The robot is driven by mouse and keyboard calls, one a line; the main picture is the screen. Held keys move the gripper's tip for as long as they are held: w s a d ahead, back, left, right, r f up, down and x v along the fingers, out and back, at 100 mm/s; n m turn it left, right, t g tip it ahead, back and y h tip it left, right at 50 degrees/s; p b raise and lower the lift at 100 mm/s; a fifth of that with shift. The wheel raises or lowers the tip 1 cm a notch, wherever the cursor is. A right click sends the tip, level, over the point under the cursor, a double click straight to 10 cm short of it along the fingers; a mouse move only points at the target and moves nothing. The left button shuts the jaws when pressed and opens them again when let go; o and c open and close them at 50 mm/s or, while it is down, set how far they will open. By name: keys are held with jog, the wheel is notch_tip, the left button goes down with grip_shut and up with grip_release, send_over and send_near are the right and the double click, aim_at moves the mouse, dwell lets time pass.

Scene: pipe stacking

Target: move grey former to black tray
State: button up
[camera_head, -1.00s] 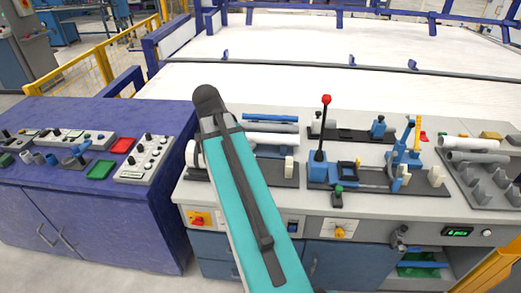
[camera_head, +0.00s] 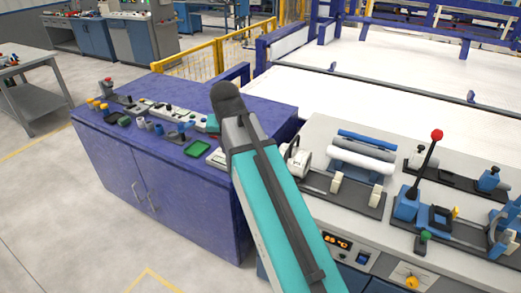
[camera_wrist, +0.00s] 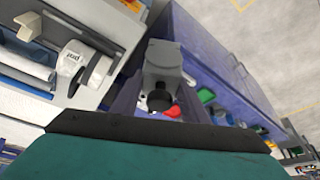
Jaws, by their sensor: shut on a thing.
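In the wrist view, a grey block-like piece with a black round end (camera_wrist: 163,68) shows at the middle, above the blue-purple bench. I take it to be the grey former in my gripper (camera_wrist: 159,88); the finger contact is too dark to make out. A black tray cannot be picked out for certain. Small grey cylinders (camera_head: 149,126) stand on the blue-purple bench (camera_head: 255,112), beside a green tray (camera_head: 198,149).
On the right, a grey bench (camera_head: 330,128) carries a dark plate (camera_head: 345,203) with pipes, and a red-knobbed lever press (camera_head: 431,150). A white clamp (camera_head: 296,160) stands close right of my arm. Yellow fencing (camera_head: 215,52) is behind.

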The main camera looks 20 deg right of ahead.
jog(key=shift+w+a+r+n+y, duration=0.2)
jog(key=shift+w+a+n, duration=0.05)
jog(key=shift+a+n, duration=0.3)
jog(key=shift+w+a+r+n+y, duration=0.15)
jog(key=shift+w+a+n+y, duration=0.05)
jog(key=shift+a+n, duration=0.35)
jog(key=shift+w+a+r+n+t+y, duration=0.1)
jog(key=shift+w+a+n+t+y, duration=0.1)
jog(key=shift+n, duration=0.35)
jog(key=shift+w+a+r+n+t+y, duration=0.1)
jog(key=shift+a+n+y, duration=0.1)
jog(key=shift+n, duration=0.35)
jog(key=shift+s, duration=0.1)
